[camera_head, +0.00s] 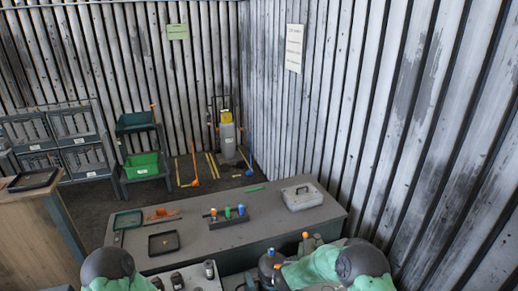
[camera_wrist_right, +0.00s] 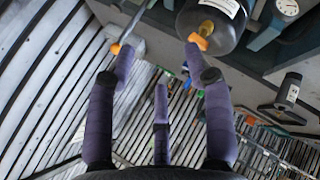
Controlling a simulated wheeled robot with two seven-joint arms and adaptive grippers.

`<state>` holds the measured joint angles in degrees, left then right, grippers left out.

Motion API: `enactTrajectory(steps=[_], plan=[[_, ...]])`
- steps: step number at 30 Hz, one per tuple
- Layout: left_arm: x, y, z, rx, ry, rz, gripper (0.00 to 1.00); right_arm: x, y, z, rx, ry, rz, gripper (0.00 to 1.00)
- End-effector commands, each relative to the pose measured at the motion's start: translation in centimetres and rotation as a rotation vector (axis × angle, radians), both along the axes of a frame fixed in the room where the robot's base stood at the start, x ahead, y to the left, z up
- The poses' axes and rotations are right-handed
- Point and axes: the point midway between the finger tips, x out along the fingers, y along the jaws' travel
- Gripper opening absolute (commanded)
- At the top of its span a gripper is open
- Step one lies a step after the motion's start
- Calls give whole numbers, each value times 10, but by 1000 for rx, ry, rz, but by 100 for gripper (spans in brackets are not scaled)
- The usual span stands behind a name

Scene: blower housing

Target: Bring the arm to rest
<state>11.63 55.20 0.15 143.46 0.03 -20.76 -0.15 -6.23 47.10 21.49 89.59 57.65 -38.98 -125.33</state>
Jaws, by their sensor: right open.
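My right gripper (camera_wrist_right: 160,66) shows in the right wrist view with its purple fingers spread apart and nothing between them. It is open. A dark rounded canister (camera_wrist_right: 212,22) with a white label and an orange part is beyond the right finger; I cannot tell the gap between them. In the head view my right arm comes in at the bottom right, in green and dark grey, and its fingers cannot be made out. Only a dark and green link of my left arm shows at the bottom left. My left gripper is out of view.
A grey bench (camera_head: 245,238) crosses the middle, with a grey case (camera_head: 302,196), a black tray (camera_head: 164,243) and a rack of coloured-top tools (camera_head: 229,220). A wooden-sided counter (camera_head: 38,235) stands at the left. Shelves with bins (camera_head: 75,135) stand behind. Corrugated walls enclose the back and right.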

Motion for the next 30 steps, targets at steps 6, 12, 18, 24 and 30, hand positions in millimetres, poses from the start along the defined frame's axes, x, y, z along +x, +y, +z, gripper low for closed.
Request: enactTrajectory(steps=[6, 12, 18, 24, 30], plan=[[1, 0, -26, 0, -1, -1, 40, -15, -2, -40, 73, 8, -39, 52], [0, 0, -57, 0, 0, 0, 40, -39, -3, -90, 180, 28, -95, 52], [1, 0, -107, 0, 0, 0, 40, -82, -2, -166, 351, 80, -199, 52], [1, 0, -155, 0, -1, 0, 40, -134, 2, -237, 527, 161, -332, 52], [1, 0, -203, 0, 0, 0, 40, -192, 8, -301, 686, 265, -490, 52]])
